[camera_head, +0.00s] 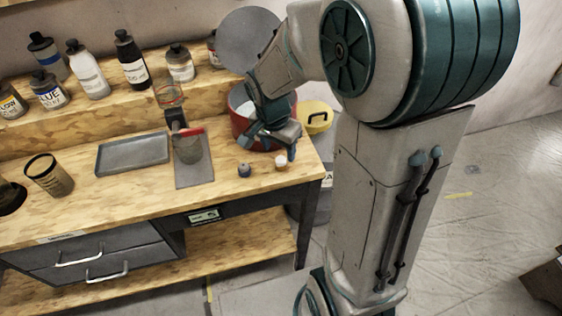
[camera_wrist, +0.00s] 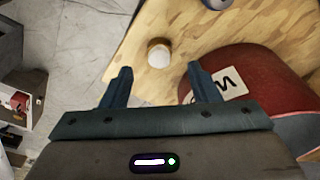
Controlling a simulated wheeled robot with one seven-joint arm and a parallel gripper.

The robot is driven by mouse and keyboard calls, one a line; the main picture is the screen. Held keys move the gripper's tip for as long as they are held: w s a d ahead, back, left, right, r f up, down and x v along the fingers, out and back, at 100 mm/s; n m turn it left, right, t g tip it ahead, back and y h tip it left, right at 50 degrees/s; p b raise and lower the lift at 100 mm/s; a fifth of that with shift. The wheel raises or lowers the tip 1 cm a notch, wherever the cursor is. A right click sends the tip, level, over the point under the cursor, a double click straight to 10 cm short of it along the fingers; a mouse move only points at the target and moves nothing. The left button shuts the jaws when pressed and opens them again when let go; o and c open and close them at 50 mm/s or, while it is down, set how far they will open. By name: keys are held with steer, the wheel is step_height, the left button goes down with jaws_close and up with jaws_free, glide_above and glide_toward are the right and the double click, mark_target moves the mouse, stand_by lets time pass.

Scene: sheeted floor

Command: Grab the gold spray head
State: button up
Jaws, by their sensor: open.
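A small round cap with a pale top and tan side (camera_head: 281,162), the likeliest gold spray head, stands on the wooden bench top near its right front corner. It also shows in the wrist view (camera_wrist: 158,53), just beyond the fingertips and roughly centred between them. My gripper (camera_head: 268,148) is open and empty, pointing down over the bench, with both fingers clear in the wrist view (camera_wrist: 159,72). A second small cap, grey-blue (camera_head: 244,170), stands to the left; only its edge shows at the top of the wrist view (camera_wrist: 214,3).
A red bucket (camera_head: 242,126) stands right behind my gripper and fills the right of the wrist view (camera_wrist: 232,74). The bench edge is close by.

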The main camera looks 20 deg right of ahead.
mark_target(280, 160)
steer(key=shift+w+d+f+p, duration=0.1)
steer(key=shift+d+f+p, duration=0.1)
steer(key=shift+f, duration=1.15)
steer(key=shift+w+d+f+p, duration=0.1)
steer(key=shift+f+p, duration=0.1)
steer(key=shift+f, duration=1.1)
steer(key=c, duration=1.1)
